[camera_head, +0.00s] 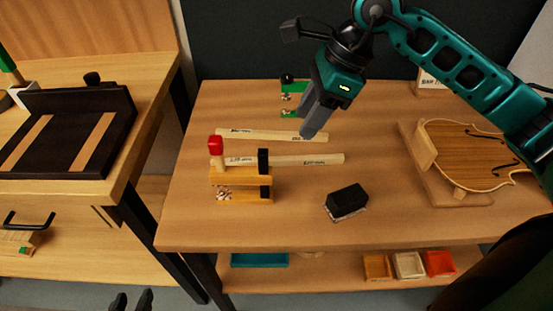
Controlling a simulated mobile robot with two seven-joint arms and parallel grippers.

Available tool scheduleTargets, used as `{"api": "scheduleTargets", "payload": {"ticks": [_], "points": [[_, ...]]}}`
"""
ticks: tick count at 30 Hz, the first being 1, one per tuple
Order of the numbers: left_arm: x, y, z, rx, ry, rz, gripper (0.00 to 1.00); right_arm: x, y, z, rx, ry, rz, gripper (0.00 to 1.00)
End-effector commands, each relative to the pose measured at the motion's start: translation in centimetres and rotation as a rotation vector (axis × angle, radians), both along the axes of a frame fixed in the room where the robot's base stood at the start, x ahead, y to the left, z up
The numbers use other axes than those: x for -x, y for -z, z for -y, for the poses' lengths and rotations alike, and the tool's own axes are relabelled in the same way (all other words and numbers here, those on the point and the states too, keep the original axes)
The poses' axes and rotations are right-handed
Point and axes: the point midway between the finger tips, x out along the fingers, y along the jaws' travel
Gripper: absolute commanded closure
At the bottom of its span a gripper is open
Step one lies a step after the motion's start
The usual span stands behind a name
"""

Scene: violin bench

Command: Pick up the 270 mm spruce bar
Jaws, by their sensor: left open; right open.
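Two pale wooden bars lie on the right-hand bench. The farther bar (270,134) lies just below the tips of my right gripper. The nearer bar (290,160) runs behind a small wooden block stand (241,179), which hides part of it. Both carry small dark lettering, too small to read surely, so I cannot tell which is the 270 mm one. My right gripper (311,131) is open and empty, pointing down near the right end of the farther bar; its fingers overlap in this view. My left gripper (131,300) is open at the bottom edge, far from the bars.
A red-topped peg (216,146) stands by the block stand. A black block (346,201) lies in front of the bars. A violin body (470,155) sits in a cradle at the right. A green holder (292,99) stands behind. Another bench (150,95) stands left, across a gap.

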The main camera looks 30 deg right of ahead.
Motion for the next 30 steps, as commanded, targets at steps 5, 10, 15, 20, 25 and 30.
{"api": "scheduleTargets", "payload": {"ticks": [5,10,15,20,25,30], "points": [[0.0,0.4,0.0,0.001,0.001,-0.002,0.57,-0.5,3.4,-1.4,-0.006,-0.002,-0.005,0.55],[0.0,0.3,0.1,0.002,0.001,-0.004,0.57,-0.8,5.0,-2.0,-0.006,-0.001,-0.001,0.55],[0.0,0.2,0.2,0.005,0.002,0.000,0.57,-1.2,6.3,-2.5,-0.007,-0.001,-0.003,0.55],[0.1,0.5,0.3,0.006,0.004,-0.004,0.57,-1.9,8.6,-3.3,-0.008,-0.002,-0.004,0.55],[0.1,0.6,0.3,0.008,0.006,-0.007,0.57,-2.2,9.9,-3.7,-0.007,-0.001,-0.003,0.55],[0.1,0.6,0.4,0.008,0.006,-0.007,0.57,-2.2,10.0,-3.8,-0.006,0.000,-0.001,0.55]]}}
